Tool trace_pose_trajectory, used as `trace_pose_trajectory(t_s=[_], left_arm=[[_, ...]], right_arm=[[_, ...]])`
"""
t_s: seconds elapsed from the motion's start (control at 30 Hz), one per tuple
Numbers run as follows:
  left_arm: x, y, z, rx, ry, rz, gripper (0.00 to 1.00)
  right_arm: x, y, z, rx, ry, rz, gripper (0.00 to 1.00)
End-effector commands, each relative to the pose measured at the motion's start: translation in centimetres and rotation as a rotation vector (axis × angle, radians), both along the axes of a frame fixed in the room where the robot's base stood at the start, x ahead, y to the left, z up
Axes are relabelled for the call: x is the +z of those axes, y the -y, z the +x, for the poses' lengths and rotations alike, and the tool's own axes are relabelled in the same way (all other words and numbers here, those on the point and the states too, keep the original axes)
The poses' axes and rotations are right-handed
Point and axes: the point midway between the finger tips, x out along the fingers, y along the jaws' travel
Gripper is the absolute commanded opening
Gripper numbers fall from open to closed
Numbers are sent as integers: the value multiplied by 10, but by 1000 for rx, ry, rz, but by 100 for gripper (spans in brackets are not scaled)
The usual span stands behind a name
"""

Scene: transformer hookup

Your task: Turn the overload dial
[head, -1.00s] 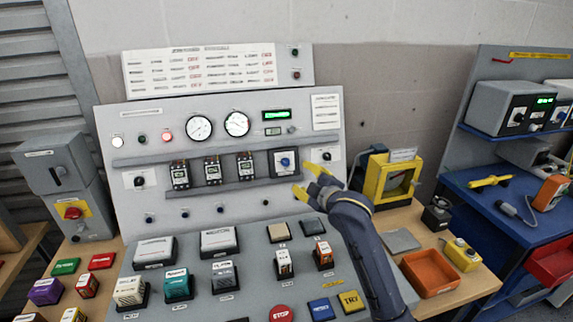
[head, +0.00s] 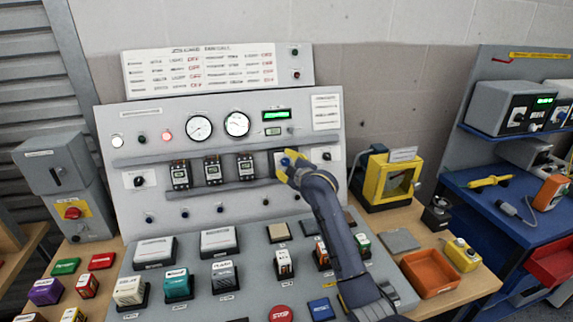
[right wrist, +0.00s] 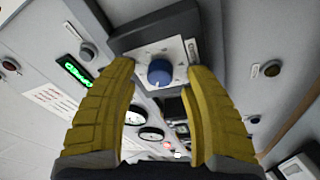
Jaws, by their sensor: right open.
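The overload dial is most likely the blue knob (right wrist: 160,72) on a white plate in a dark housing (right wrist: 155,30); its label is too small to read. In the right wrist view it lies between and beyond the two yellow fingers of my right gripper (right wrist: 167,85), which is open. I cannot tell whether the fingers touch it. In the head view my right gripper (head: 287,166) is in front of the same housing on the upright panel (head: 230,200) and covers most of it. My left gripper is not in view.
Several small relay-like units (head: 212,170) sit on the shelf left of the gripper. A black switch (head: 327,156) is close on its right. Two gauges (head: 237,124) and a green display (head: 276,114) are above. Blocks and buttons fill the sloped desk below.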

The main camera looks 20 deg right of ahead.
Motion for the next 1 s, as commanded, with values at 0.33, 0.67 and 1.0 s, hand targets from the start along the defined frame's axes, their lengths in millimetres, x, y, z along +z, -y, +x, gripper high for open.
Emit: trace_pose_trajectory(t_s=[0.33,0.67,1.0], left_arm=[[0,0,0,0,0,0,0],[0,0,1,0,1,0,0],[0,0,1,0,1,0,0]], right_arm=[[-1,-1,6,0,0,-1,50],[-1,-1,6,1,-1,-1,30],[-2,-1,6,1,-1,-1,0]])
